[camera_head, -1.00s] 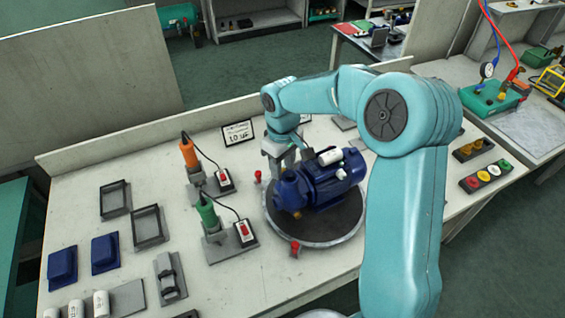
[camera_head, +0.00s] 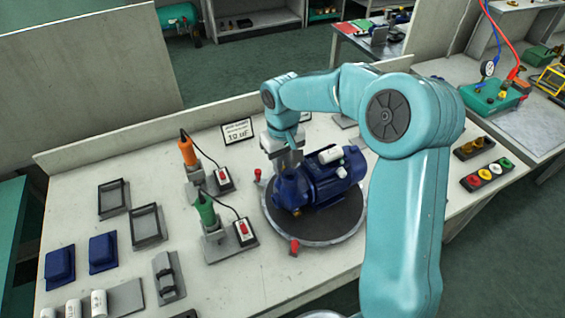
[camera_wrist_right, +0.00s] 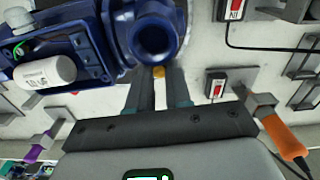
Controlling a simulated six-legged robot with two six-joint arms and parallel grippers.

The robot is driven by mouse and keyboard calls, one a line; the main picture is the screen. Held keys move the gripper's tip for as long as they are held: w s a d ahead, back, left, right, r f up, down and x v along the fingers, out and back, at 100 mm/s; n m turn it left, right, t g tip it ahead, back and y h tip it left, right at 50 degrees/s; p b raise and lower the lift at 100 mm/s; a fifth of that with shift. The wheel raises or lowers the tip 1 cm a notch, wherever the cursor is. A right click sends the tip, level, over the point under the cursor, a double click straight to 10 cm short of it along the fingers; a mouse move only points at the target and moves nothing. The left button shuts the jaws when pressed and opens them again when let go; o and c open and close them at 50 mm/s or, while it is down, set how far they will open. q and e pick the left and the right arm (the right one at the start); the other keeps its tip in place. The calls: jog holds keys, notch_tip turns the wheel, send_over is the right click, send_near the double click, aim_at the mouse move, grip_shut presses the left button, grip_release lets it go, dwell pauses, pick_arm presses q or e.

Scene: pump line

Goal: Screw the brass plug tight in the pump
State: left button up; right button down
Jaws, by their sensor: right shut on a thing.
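The blue pump (camera_head: 330,180) lies on a round dark turntable (camera_head: 330,225) on the bench. My right gripper (camera_head: 289,166) reaches down at the pump's left end. In the right wrist view, its two fingers (camera_wrist_right: 159,78) are close together with the small brass plug (camera_wrist_right: 159,72) between their tips, just beside the pump's round blue port (camera_wrist_right: 155,40). The fingers hide most of the plug, and I cannot tell how deep it sits. My left gripper is out of view.
An orange-handled tool (camera_head: 187,150) and a green-handled tool (camera_head: 205,208) stand in holders left of the turntable. Red clamps (camera_head: 294,246) sit at its rim. A small sign (camera_head: 237,132) stands behind. Frames, blue blocks and white cylinders occupy the bench's left.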

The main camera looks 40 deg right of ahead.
jog(key=shift+f+m+b, duration=0.1)
jog(key=shift+m+b, duration=0.25)
jog(key=shift+m, duration=1.35)
jog(key=shift+m+b, duration=0.45)
jog(key=shift+m, duration=1.35)
jog(key=c, duration=1.1)
grip_release()
